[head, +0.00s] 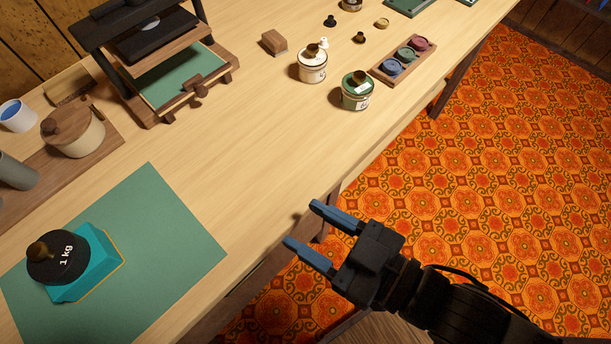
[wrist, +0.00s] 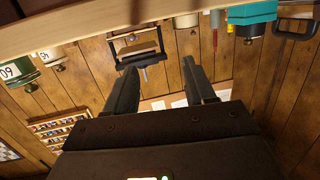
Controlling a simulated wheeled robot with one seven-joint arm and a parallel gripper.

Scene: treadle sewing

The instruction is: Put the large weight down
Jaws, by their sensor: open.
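The large weight (head: 60,258), black, round and marked "1 kg" with a brown knob, rests on a teal block (head: 103,262) at the lower left in the head view. The block lies on a green mat (head: 165,205) on the table. My gripper (head: 303,224) is open and empty, off the table's front edge and well to the right of the weight. In the wrist view, my gripper's two fingers (wrist: 159,68) are spread with nothing between them.
A wooden press (head: 165,75) stands at the back. A lidded pot (head: 73,132) and white cup (head: 17,115) stand at the left. White and green tins (head: 357,92) and a tray of coloured discs (head: 405,60) are farther right. The table's middle is clear.

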